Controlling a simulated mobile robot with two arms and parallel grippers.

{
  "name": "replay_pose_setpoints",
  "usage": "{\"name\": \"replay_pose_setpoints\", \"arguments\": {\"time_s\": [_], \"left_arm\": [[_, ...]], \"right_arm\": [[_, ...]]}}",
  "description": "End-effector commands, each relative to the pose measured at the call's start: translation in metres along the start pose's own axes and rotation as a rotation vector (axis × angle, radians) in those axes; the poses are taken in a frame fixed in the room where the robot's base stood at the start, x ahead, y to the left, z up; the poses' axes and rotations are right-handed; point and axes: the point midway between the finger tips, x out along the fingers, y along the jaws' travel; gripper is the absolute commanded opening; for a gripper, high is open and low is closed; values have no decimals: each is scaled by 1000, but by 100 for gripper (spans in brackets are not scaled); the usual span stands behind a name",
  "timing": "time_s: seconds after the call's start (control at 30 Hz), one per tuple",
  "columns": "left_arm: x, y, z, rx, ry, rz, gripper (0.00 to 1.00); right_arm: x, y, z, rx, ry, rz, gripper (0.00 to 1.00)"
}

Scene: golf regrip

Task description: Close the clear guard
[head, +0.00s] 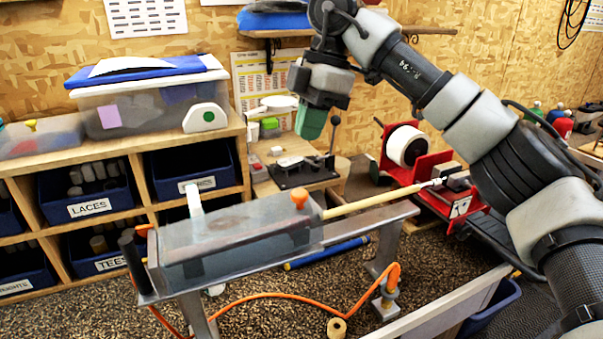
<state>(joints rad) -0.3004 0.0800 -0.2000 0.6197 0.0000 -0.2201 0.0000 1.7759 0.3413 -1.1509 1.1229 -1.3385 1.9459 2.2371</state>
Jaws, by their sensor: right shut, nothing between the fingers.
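The clear guard (235,232) is a long see-through cover on a narrow metal bench (340,226). It looks lowered along the bench top; whether its edge sits fully flush I cannot tell. An orange knob (299,199) stands at its right end. A pale shaft (375,202) comes out past that end and runs right to a red machine. My right gripper (311,124), with green fingertips, is shut and empty. It hangs above and behind the orange knob, apart from the guard. My left gripper is not in view.
A wooden shelf with blue bins (88,196) stands at the left, a clear tub (150,108) on top. The red machine (425,165) with a white roll is at the right. An orange hose (300,298) loops below the bench. The air above the guard is clear.

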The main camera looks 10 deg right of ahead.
Motion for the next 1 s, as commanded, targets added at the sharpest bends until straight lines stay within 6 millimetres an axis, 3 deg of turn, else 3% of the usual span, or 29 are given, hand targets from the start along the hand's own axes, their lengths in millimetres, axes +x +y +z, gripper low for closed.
{"name": "replay_pose_setpoints", "arguments": {"time_s": [0.2,0.4,0.6,1.0], "left_arm": [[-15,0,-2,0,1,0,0],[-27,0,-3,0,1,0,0],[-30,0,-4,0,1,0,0],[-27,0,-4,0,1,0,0]], "right_arm": [[45,0,0,-2,1,-3,0],[74,-1,7,0,2,-2,0],[88,-1,11,-2,2,0,0],[93,-1,13,-2,9,1,0]]}}
